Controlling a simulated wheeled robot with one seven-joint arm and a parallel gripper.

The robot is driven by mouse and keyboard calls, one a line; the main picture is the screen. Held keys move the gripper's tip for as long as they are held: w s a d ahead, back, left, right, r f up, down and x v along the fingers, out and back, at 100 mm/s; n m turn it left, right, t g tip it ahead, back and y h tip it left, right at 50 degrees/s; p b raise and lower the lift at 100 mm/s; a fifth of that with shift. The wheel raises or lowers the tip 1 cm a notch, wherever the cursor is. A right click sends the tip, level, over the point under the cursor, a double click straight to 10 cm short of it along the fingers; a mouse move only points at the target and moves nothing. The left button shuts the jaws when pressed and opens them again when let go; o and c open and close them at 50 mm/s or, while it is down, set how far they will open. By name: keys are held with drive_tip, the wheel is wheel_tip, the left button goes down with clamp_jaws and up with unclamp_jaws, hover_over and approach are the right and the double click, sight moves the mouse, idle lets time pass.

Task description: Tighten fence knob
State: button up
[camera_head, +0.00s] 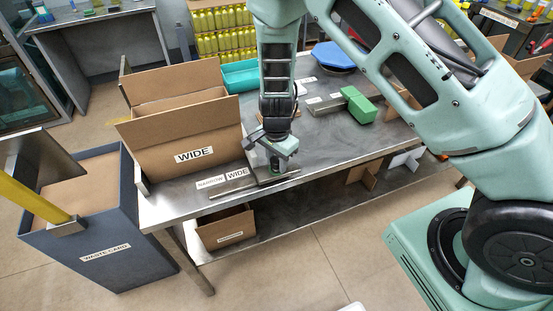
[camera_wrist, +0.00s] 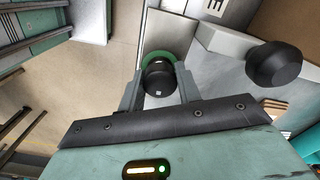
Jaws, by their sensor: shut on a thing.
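My gripper (camera_head: 275,160) points down at the front edge of the steel table, by the fence (camera_head: 262,181). In the wrist view my gripper (camera_wrist: 160,86) has its two fingers on either side of a dark round knob (camera_wrist: 158,78) and is shut on it. A green ring (camera_wrist: 157,56) shows around the knob's far side. A second, larger black knob (camera_wrist: 274,65) stands apart to the right in the wrist view. The label plate (camera_head: 224,178) beside the fence reads NARROW and WIDE. In the head view the gripped knob is mostly hidden by my gripper.
An open cardboard box (camera_head: 185,130) marked WIDE stands left of my gripper. A green block (camera_head: 358,104), a blue lid-like object (camera_head: 333,56) and a teal bin (camera_head: 240,76) sit farther back. A dark waste cart (camera_head: 90,250) stands left of the table (camera_head: 330,150).

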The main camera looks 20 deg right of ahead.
sight(277, 159)
drive_tip(key=shift+w+r, duration=0.2)
drive_tip(key=o, duration=0.8)
drive_tip(key=shift+o, duration=0.8)
drive_tip(key=shift+s+f, duration=0.1)
drive_tip(key=shift+s, duration=0.05)
wheel_tip(277, 159, up, 18)
drive_tip(key=b, duration=0.1)
drive_tip(key=shift+f+b, duration=0.25)
drive_tip(key=shift+b, duration=0.15)
